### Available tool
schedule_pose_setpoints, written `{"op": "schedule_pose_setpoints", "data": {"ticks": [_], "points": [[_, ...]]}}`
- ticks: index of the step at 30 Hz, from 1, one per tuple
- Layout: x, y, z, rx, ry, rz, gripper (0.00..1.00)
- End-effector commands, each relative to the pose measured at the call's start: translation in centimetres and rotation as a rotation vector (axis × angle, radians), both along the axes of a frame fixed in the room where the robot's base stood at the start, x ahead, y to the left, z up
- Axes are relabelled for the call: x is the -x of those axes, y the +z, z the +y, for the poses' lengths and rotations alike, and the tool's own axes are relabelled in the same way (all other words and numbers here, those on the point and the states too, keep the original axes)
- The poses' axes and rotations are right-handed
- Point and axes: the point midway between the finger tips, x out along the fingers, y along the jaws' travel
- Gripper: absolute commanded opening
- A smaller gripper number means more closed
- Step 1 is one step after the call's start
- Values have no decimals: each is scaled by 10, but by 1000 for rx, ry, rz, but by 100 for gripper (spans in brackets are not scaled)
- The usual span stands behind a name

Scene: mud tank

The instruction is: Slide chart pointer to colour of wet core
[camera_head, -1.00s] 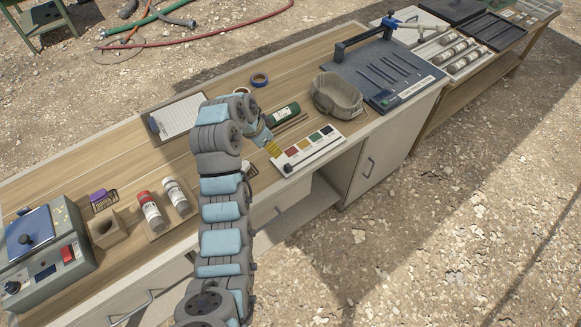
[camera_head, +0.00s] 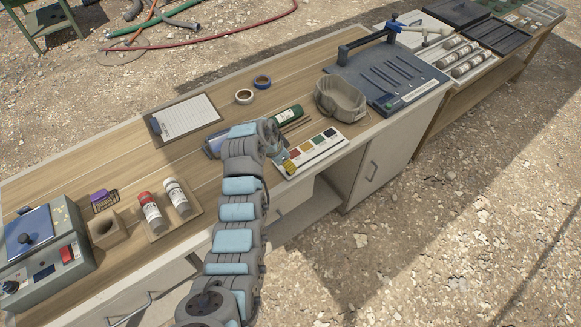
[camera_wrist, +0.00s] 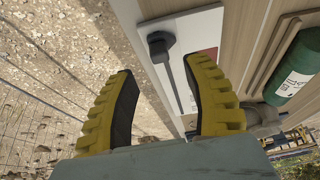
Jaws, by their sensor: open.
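The white colour chart (camera_head: 322,154) lies near the front edge of the bench, with a row of patches including red, tan, green and dark ones. In the wrist view the chart (camera_wrist: 172,82) shows a dark slot and the black pointer knob (camera_wrist: 160,43) at one end of it. In the head view my gripper hides the pointer. My gripper (camera_head: 289,167) is open and empty over the chart's left end. In the wrist view its yellow fingers (camera_wrist: 162,72) stand apart, with the knob just beyond the gap. Grey cores (camera_head: 466,58) lie in a tray at upper right; I cannot tell which is wet.
A green bottle (camera_head: 288,114) and thin rods lie just behind the chart. A grey-brown bowl (camera_head: 340,98) stands behind its right end.

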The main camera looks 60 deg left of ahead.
Motion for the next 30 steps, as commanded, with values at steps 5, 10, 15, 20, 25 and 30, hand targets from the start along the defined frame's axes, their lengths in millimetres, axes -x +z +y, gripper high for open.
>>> {"op": "schedule_pose_setpoints", "data": {"ticks": [5,10,15,20,25,30], "points": [[-6,-15,1,2,0,0,50],[-11,-27,2,1,1,1,50],[-14,-37,3,2,1,1,50],[-17,-43,4,-1,2,0,50],[-19,-46,4,-1,0,0,50],[-19,-47,3,-1,0,0,50]]}}
